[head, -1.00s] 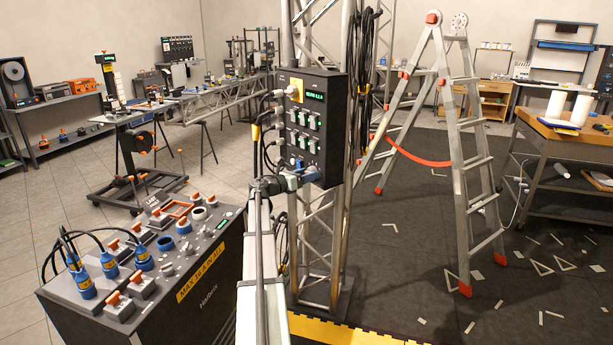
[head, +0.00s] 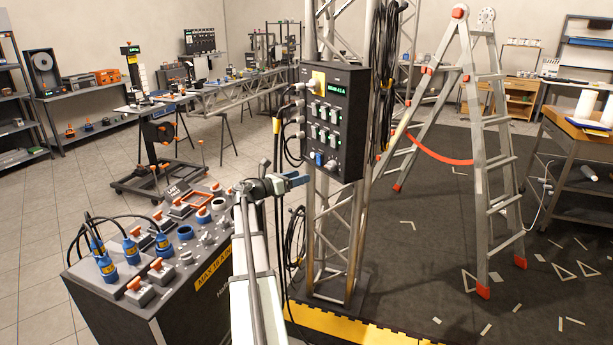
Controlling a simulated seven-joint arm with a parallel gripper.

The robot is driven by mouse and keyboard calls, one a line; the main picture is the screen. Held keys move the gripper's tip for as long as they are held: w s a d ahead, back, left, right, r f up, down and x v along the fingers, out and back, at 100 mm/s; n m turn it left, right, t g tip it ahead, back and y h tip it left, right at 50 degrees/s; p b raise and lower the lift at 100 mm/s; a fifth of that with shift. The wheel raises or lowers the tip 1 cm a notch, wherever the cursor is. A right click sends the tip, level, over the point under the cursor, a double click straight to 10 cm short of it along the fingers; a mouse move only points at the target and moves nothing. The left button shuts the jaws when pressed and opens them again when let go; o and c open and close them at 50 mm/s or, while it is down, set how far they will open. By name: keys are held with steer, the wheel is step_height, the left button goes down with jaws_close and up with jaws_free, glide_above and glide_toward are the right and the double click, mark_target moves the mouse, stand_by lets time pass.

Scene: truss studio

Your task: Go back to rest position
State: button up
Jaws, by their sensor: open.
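My gripper (head: 291,182) is at the end of my pale arm, in the middle of the head view. Its jaws are open, point right and show nothing held between them. Their tips appear by the lower left corner of a dark power box (head: 334,120) mounted on a truss tower. Whether they touch the box cannot be told. The box has several pale switches, a green display and a blue socket (head: 318,158) near its bottom.
A dark console (head: 150,305) with blue plugs and orange-topped switches stands left of my arm. Black cables (head: 297,235) hang by the truss (head: 345,230). A stepladder (head: 483,150) stands right on the dark mat. Light floor tiles (head: 40,235) lie clear at left.

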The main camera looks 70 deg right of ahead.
steer(key=shift+w+a, duration=0.25)
steer(key=shift+a, duration=0.15)
stand_by(0.4)
